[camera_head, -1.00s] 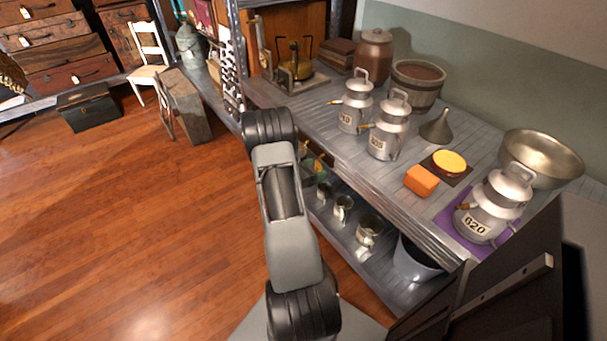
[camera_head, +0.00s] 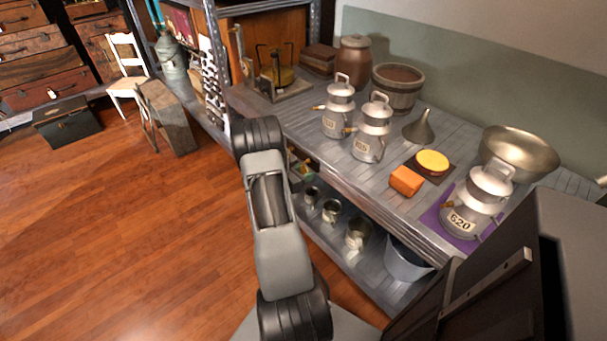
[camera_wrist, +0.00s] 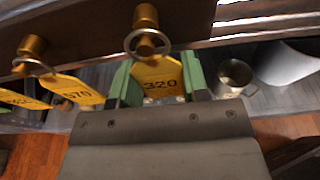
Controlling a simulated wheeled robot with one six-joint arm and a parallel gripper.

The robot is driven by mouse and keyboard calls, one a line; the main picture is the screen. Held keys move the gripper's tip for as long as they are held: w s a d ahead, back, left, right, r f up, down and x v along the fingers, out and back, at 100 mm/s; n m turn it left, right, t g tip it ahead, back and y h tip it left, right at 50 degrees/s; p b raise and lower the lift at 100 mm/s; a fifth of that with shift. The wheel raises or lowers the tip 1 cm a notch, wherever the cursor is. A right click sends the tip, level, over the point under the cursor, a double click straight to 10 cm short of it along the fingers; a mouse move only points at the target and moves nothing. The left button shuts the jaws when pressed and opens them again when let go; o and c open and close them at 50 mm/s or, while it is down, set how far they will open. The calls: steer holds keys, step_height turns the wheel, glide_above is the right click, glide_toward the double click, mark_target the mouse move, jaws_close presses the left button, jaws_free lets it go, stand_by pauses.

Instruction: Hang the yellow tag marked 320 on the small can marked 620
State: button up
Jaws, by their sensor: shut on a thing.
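In the wrist view my gripper (camera_wrist: 158,82) has its green fingers shut on the yellow tag marked 320 (camera_wrist: 161,88), one finger at each side. The tag's metal ring (camera_wrist: 130,50) is still around a brass peg (camera_wrist: 146,18) on a dark wooden rail (camera_wrist: 85,28). In the head view the small can marked 620 (camera_head: 470,203) stands upright on a purple mat (camera_head: 433,217) at the right end of the metal counter. Its looped handle is on top and the label faces the front. My gripper and the tag do not show in the head view.
Other yellow tags, one marked 570 (camera_wrist: 78,92), hang left of mine in the wrist view. Two more cans (camera_head: 371,130), a metal bowl (camera_head: 519,150), a funnel (camera_head: 418,128) and an orange block (camera_head: 406,180) stand on the counter (camera_head: 385,203). Metal mugs (camera_head: 358,234) sit below.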

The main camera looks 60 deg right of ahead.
steer(key=shift+c, duration=1.4)
steer(key=shift+d+r, duration=0.15)
steer(key=shift+r, duration=0.6)
steer(key=shift+w+a, duration=0.15)
steer(key=shift+a, duration=0.4)
steer(key=shift+c, duration=0.2)
steer(key=shift+w+a, duration=0.1)
steer(key=shift+a, duration=0.4)
steer(key=shift+f, duration=0.15)
steer(key=shift+a, duration=0.1)
